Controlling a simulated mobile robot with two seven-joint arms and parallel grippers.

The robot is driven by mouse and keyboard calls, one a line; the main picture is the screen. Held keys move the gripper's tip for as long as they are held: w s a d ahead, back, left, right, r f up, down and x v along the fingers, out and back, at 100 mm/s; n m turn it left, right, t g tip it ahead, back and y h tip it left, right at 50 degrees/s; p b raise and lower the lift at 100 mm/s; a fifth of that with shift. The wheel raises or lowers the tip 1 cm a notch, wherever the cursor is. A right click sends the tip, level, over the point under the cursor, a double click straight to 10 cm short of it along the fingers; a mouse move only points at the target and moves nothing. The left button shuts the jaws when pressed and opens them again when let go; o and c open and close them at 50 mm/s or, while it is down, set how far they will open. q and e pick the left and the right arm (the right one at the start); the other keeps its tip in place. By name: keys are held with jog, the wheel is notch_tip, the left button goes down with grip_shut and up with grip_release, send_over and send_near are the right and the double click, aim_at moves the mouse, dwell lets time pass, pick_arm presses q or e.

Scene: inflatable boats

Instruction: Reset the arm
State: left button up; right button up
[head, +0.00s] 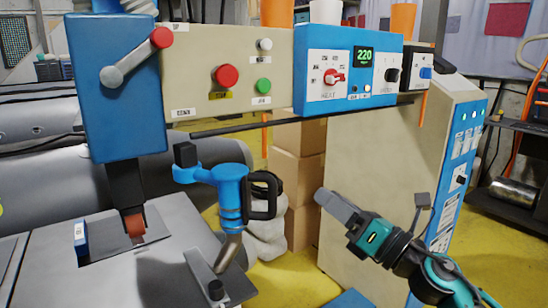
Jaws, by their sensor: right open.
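My right gripper (371,205) comes in from the lower right, teal and black with grey fingers. Its fingers are spread open with nothing between them. It is in front of the beige cabinet, to the right of the blue arm-like fitting (230,192) and clear of it. That fitting has a black loop handle (264,195) on its right and a metal nozzle (228,252) pointing down at the work plate. A grey lever (135,60) with a red knob is tilted on the blue machine head (115,90). My left gripper is not in view.
The control panel (205,97) has red and green buttons and a display reading 220. The beige cabinet (380,165) stands behind my right gripper. Cardboard boxes (297,165) stand between machine and cabinet. A grey work surface (130,270) lies at lower left. Yellow floor shows between.

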jog(key=s+d+f+n+g+h+p, duration=0.1)
jog(key=s+d+f+n+h, duration=0.1)
jog(key=s+f+n+h, duration=0.2)
jog(key=s+d+f+n+g+h+p, duration=0.1)
jog(key=s+f+n+h, duration=0.3)
jog(key=s+f+n, duration=0.7)
jog(key=s+d+f+n+g+h+p, duration=0.1)
jog(key=s+d+f+n+h, duration=0.3)
jog(key=f+n, duration=1.4)
jog(key=s+n+g, duration=0.1)
jog(key=s+n, duration=0.1)
jog(key=s, duration=0.2)
jog(key=shift+n+g+h, duration=0.3)
jog(key=shift+n+h, duration=0.1)
jog(key=shift+f, duration=0.1)
